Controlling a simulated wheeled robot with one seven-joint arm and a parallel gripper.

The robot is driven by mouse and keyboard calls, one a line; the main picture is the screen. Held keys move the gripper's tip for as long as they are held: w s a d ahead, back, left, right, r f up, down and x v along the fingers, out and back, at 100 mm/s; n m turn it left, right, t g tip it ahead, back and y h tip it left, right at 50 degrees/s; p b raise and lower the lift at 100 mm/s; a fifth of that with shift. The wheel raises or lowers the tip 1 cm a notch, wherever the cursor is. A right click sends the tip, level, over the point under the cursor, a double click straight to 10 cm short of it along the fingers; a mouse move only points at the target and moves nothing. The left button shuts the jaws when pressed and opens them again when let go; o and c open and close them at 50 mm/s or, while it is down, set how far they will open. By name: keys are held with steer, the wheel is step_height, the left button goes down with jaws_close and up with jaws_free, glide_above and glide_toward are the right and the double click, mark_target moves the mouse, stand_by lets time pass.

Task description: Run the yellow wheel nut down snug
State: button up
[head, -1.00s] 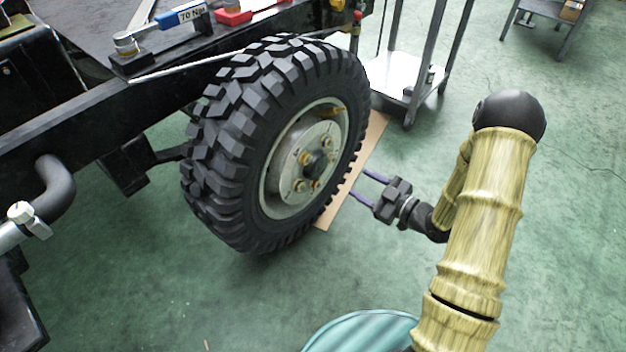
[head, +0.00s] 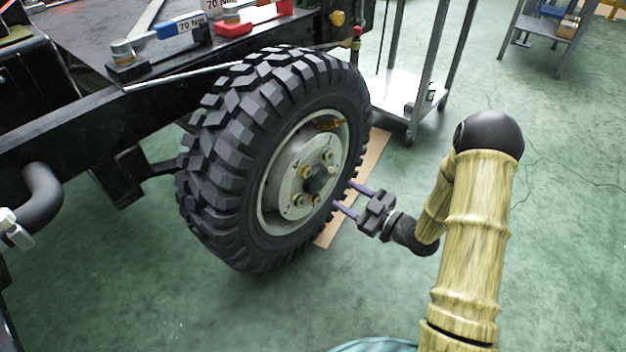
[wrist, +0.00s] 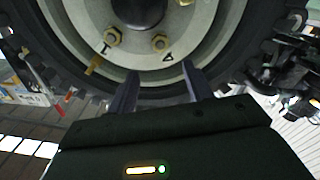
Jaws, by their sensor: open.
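The large black-tyred wheel (head: 250,150) is mounted on the chassis, with a pale metal hub and dark centre cap. I cannot tell which is the task's nut. My gripper (head: 345,195) is open and empty, its two fingers pointing at the wheel's lower right. In the wrist view the fingers (wrist: 158,72) overlap the rim below the nuts; contact cannot be told.
A grey trolley (head: 405,95) stands behind the wheel. A brown board (head: 372,160) lies on the floor. Green floor at right is open.

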mark_target(308, 174)
steer(key=b+x, duration=0.4)
steer(key=x, duration=0.7)
steer(key=shift+w+a+f, duration=0.1)
steer(key=shift+w+a, duration=0.05)
steer(key=shift+a, duration=0.05)
steer(key=shift+w+a, duration=0.2)
steer(key=shift+a, duration=0.1)
